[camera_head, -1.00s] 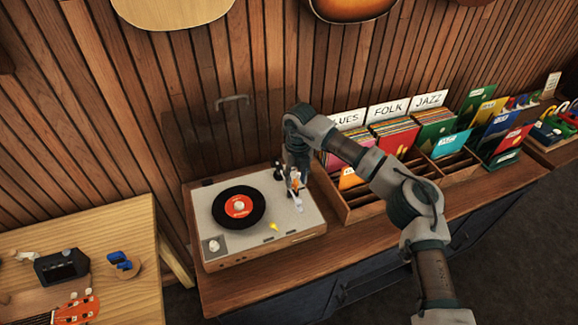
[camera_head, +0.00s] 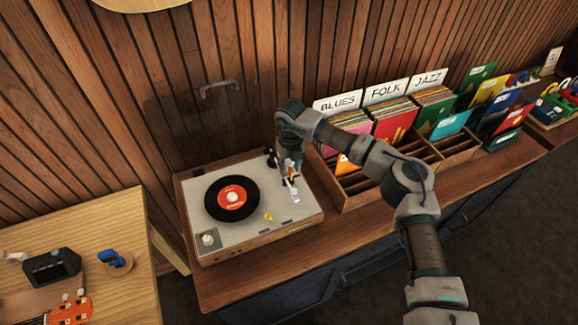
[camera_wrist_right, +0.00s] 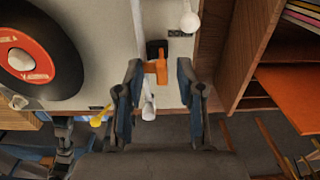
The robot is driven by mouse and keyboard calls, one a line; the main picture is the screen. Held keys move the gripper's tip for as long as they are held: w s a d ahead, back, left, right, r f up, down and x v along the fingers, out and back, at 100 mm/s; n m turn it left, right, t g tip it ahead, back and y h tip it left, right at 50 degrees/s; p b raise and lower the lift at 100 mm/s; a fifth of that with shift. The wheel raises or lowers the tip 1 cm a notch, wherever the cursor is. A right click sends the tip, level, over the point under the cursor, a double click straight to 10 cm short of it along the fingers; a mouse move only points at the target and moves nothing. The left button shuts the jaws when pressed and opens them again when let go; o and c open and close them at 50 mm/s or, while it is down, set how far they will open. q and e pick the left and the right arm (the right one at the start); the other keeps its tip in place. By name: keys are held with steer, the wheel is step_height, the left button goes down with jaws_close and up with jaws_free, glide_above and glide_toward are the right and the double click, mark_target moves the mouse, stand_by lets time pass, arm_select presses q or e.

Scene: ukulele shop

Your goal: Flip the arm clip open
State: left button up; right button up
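The turntable (camera_head: 215,238) stands on the wooden counter with a black record (camera_head: 232,198) on it. Its pale tonearm (camera_wrist_right: 139,30) runs down between my fingers in the right wrist view, ending in a white head (camera_wrist_right: 148,108). An orange arm clip (camera_wrist_right: 160,68) sits beside a black post (camera_wrist_right: 155,48) and reaches towards the tonearm. I cannot tell whether the clip is latched. My right gripper (camera_wrist_right: 160,95) is open, with one blue-grey finger on each side of the clip and tonearm. It also shows over the turntable's right side in the head view (camera_head: 290,177). My left gripper is out of view.
A wooden record crate (camera_head: 350,203) stands close to the right. A wooden table (camera_head: 125,215) with a ukulele headstock (camera_head: 72,312) is at the lower left.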

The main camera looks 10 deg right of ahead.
steer(key=shift+s+d, duration=0.1)
steer(key=shift+d, duration=0.3)
steer(key=shift+c, duration=0.2)
jaws_close()
steer(key=shift+a, duration=0.45)
steer(key=shift+d+y, duration=0.3)
steer(key=shift+d, duration=0.25)
steer(key=shift+w+d+g+y+p, duration=0.15)
steer(key=shift+d+y+p, duration=0.1)
steer(key=shift+y, duration=0.35)
steer(key=shift+w+d+g+y+p, duration=0.1)
steer(key=shift+d+g+y+p, duration=0.1)
steer(key=shift+y, duration=0.4)
steer(key=shift+d+f+y, duration=0.25)
steer(key=shift+d+y, duration=0.15)
steer(key=shift+y, duration=0.3)
steer(key=shift+w+d+f+y, duration=0.15)
steer(key=shift+d+y, duration=0.15)
steer(key=shift+y, duration=0.2)
steer(key=shift+d+f+g+y+b, duration=0.1)
steer(key=shift+d+g+y+b, duration=0.2)
steer(key=shift+y, duration=0.2)
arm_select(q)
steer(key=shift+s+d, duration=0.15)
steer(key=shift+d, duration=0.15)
arm_select(e)
steer(key=shift+y, duration=0.3)
